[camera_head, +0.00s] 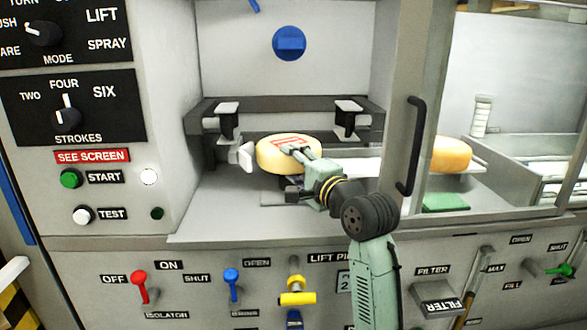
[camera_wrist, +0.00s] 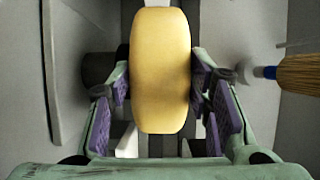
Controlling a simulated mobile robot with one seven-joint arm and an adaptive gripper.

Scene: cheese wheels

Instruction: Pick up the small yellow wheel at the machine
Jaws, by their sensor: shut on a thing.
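The small yellow wheel (camera_head: 270,157) is in the machine's open bay, with a red mark on its top face. My gripper (camera_head: 290,150) reaches in from the front right and is shut on the wheel. In the wrist view the wheel (camera_wrist: 160,70) stands between the two fingers of my gripper (camera_wrist: 160,95), with purple pads at its left and right sides. Whether the wheel touches the support below it cannot be told.
A second, more orange wheel (camera_head: 452,154) sits behind the clear panel at right. A door frame with a black handle (camera_head: 411,145) stands close right of my arm. Black clamps (camera_head: 228,118) are behind the wheel. A brush (camera_wrist: 300,73) shows at right in the wrist view.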

